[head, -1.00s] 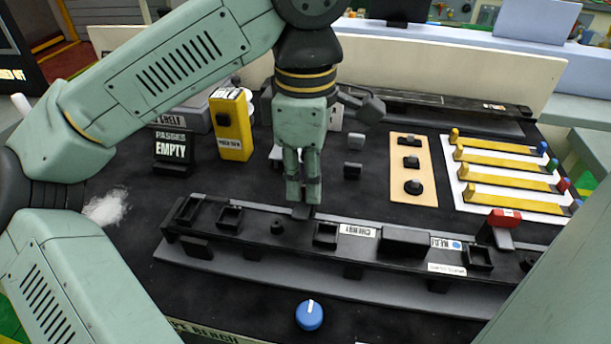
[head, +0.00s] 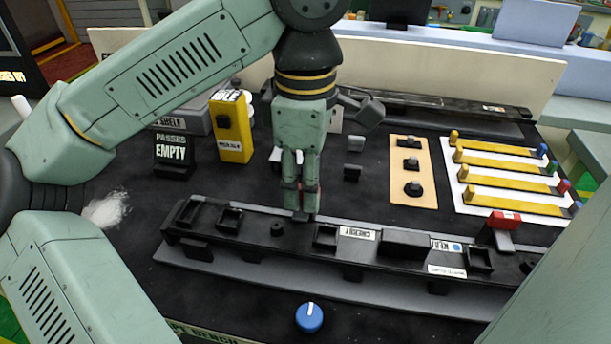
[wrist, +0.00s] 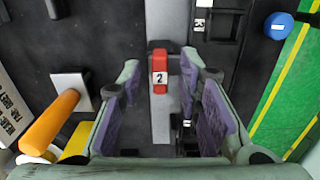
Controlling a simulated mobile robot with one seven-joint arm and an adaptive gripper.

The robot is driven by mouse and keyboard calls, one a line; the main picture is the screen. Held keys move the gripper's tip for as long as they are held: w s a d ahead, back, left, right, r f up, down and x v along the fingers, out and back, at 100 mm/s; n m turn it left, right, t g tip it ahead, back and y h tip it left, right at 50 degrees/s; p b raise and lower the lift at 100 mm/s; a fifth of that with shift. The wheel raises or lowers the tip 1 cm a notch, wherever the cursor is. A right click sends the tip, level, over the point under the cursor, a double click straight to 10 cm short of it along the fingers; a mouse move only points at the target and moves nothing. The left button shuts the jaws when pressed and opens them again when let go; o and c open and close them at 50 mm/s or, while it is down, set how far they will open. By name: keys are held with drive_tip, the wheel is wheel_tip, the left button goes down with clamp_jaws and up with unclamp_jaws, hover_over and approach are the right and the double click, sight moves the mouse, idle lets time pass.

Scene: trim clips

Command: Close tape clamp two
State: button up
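Tape clamp two has a red handle marked 2 (wrist: 159,75) and sits on a grey strip in the wrist view. My gripper (wrist: 160,62) is open, with its purple-padded fingers on either side of the red handle. A gap shows between the handle and each finger. In the head view my gripper (head: 300,208) points down at the rear edge of the long black rail (head: 344,238). Only a sliver of red shows between the fingers there; the rest of the clamp is hidden.
Another red-handled clamp (head: 505,219) stands at the rail's right end. A blue knob (head: 309,316) is in front of the rail. A yellow box (head: 232,128) and the PASSES EMPTY sign (head: 172,152) stand behind left. Yellow bars (head: 510,163) lie on a white board at the right.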

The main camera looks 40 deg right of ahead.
wheel_tip(320, 180, up, 12)
idle(0.6)
idle(0.4)
